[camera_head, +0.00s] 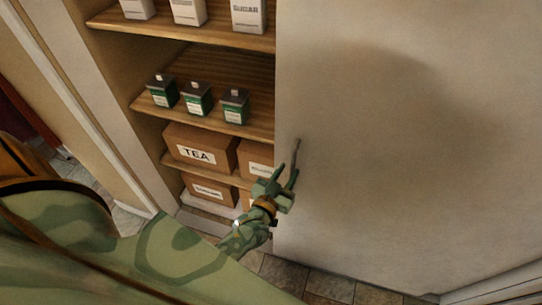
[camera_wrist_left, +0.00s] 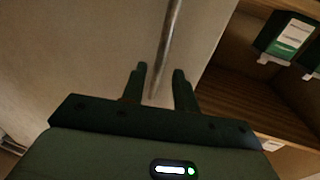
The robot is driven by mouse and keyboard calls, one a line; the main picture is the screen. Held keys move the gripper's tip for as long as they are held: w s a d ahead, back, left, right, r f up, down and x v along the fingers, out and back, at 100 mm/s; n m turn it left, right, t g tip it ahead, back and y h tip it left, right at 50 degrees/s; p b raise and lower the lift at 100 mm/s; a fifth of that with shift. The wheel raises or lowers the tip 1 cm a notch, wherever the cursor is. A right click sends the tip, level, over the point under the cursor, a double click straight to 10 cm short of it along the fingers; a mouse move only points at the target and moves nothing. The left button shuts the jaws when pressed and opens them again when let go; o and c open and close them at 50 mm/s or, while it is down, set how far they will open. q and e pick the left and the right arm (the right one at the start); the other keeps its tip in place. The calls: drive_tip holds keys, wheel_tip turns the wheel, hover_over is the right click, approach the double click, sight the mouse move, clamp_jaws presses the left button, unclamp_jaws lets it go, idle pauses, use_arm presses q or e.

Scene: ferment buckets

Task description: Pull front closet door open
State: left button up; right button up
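The pale closet door (camera_head: 400,150) covers the right part of the closet; the left part stands open onto shelves. Its thin metal bar handle (camera_head: 296,149) is near the door's left edge and also shows in the left wrist view (camera_wrist_left: 170,45). My left gripper (camera_head: 285,176) is at the lower end of the handle. In the left wrist view its two fingers (camera_wrist_left: 161,75) are apart, with the handle's end appearing between them and gaps beside it. I cannot tell whether a finger touches the handle. My right gripper is not in view.
Wooden shelves hold white sugar packages (camera_head: 248,15), green tins (camera_head: 197,98) and brown boxes, one a TEA box (camera_head: 200,148). A pale door frame (camera_head: 95,100) stands at the left. Tiled floor (camera_head: 285,275) shows below.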

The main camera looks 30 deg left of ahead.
use_arm(q)
drive_tip(key=s, duration=1.2)
drive_tip(key=shift+d+b, duration=0.25)
drive_tip(key=shift+b, duration=0.15)
drive_tip(key=s+d+f+m+g+h+b, duration=0.1)
drive_tip(key=s+f+g+b, duration=0.2)
drive_tip(key=s+f+g, duration=0.85)
drive_tip(key=s+d+f+m+t+h+b, duration=0.15)
drive_tip(key=s+f+b, duration=0.3)
drive_tip(key=f, duration=1.55)
drive_tip(key=s+a+f+m+g+y+b, duration=0.1)
drive_tip(key=s+a+f+g+b, duration=0.2)
drive_tip(key=f, duration=0.7)
drive_tip(key=s+a+f+g+y+b, duration=0.1)
drive_tip(key=s+a+f+g+b, duration=0.3)
drive_tip(key=s+f+b, duration=0.4)
drive_tip(key=s+f, duration=0.2)
drive_tip(key=s, duration=0.1)
drive_tip(key=shift+s+m+b, duration=0.25)
drive_tip(key=shift+m+b, duration=0.05)
drive_tip(key=shift+m, duration=0.05)
drive_tip(key=shift+d+f, duration=0.1)
